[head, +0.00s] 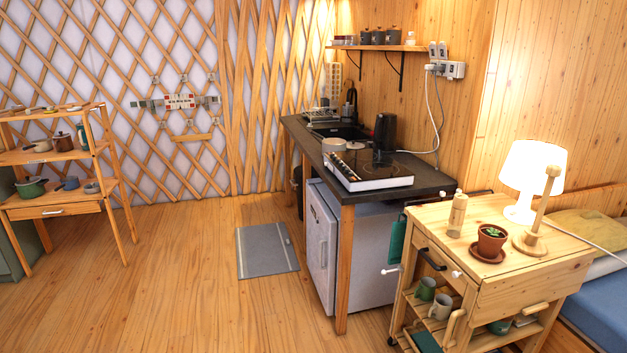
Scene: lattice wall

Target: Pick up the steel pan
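I cannot clearly make out a steel pan. A round pale vessel or stack of dishes (333,145) sits on the dark counter (300,131) beside the sink; it is too small to identify. On the left wooden shelf unit (60,205) are a green pot (33,188), a brown pot (63,143) and a small grey vessel (91,188), each too small to tell its material. Neither of my grippers shows in the head view.
A white hob (368,180) and black kettle (384,137) stand on the counter, above a small fridge (321,235). A grey mat (266,250) lies on the floor; open floor is at left and centre.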

